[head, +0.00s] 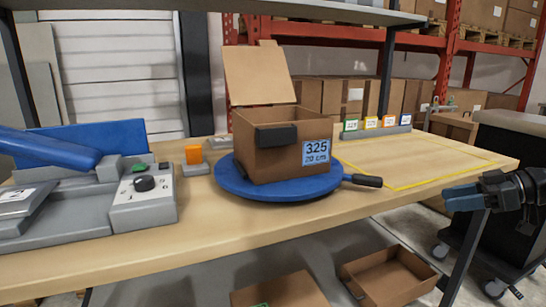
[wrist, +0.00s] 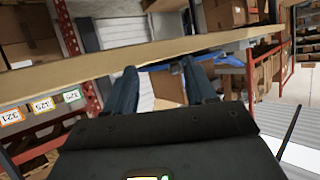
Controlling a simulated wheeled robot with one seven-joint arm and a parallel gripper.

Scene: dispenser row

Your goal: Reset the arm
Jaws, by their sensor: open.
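My gripper (head: 462,197) is at the right in the head view, off the front right corner of the bench. Its blue fingers point left, and it is apart from everything on the bench. In the wrist view my gripper (wrist: 160,78) shows two blue fingers spread apart with nothing held between them. The wrist picture is tilted, with the bench edge crossing behind the fingers.
An open cardboard box (head: 275,142) labelled 325 stands on a blue turntable (head: 240,186) with a black handle. The bench (head: 230,228) has a yellow-outlined clear area at right. A grey dispenser (head: 145,206) stands left. A dark cart (head: 510,130) is behind my gripper.

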